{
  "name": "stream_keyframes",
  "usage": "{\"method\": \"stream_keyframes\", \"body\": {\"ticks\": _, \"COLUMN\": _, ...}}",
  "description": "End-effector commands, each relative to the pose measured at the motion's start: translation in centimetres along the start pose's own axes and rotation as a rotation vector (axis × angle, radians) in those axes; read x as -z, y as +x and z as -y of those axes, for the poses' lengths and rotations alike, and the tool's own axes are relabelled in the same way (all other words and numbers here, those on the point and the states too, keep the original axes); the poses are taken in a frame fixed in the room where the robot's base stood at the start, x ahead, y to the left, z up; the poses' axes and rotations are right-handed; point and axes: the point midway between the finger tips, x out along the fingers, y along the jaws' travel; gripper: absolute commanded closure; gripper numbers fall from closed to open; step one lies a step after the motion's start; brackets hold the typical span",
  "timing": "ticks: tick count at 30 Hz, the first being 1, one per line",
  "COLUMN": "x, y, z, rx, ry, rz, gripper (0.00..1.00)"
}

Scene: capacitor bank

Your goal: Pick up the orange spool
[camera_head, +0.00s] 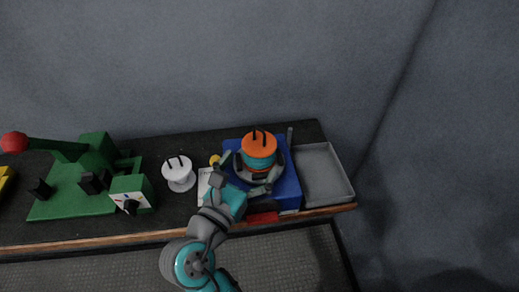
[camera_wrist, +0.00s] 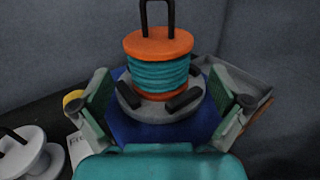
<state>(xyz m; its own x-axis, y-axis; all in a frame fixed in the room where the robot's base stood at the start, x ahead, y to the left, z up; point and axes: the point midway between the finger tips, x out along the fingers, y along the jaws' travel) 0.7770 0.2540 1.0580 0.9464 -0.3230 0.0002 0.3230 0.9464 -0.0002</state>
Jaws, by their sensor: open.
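The orange spool (camera_head: 259,145) is wound with teal wire and has a black loop on top. It stands upright on a round grey plate on a blue box (camera_head: 292,188) at the right of the bench. In the wrist view, the spool (camera_wrist: 158,72) sits straight ahead on the grey plate (camera_wrist: 137,109). My gripper (camera_head: 246,174) is open, with one finger on each side of the spool's lower part. In the wrist view, my fingers (camera_wrist: 170,100) are spread wide left and right, apart from the spool.
A white spool (camera_head: 179,174) with two black prongs stands left of the box; it also shows in the wrist view (camera_wrist: 22,152). A grey tray (camera_head: 322,174) lies to the right. A green device (camera_head: 75,195) with a red-knobbed lever is far left. A yellow roll (camera_head: 214,160) sits behind a white card.

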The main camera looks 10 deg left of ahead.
Motion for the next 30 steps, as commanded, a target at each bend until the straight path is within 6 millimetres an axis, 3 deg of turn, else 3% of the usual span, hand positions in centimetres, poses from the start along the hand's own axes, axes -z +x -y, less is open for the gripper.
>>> {"method": "stream_keyframes", "body": {"ticks": 10, "x": -0.7, "y": 4.3, "z": -0.1, "rx": 0.002, "ry": 0.001, "rz": 0.0, "gripper": 0.0}}
{"method": "stream_keyframes", "body": {"ticks": 20, "x": -0.6, "y": 5.0, "z": -0.1, "rx": 0.0, "ry": 0.001, "rz": 0.0, "gripper": 0.0}}
{"method": "stream_keyframes", "body": {"ticks": 27, "x": -0.6, "y": 5.0, "z": -0.1, "rx": 0.0, "ry": 0.001, "rz": 0.0, "gripper": 0.58}}
{"method": "stream_keyframes", "body": {"ticks": 29, "x": -0.6, "y": 5.0, "z": -0.1, "rx": 0.0, "ry": 0.001, "rz": 0.0, "gripper": 0.6}}
{"method": "stream_keyframes", "body": {"ticks": 30, "x": -0.7, "y": 5.0, "z": -0.1, "rx": 0.0, "ry": 0.002, "rz": 0.0, "gripper": 0.66}}
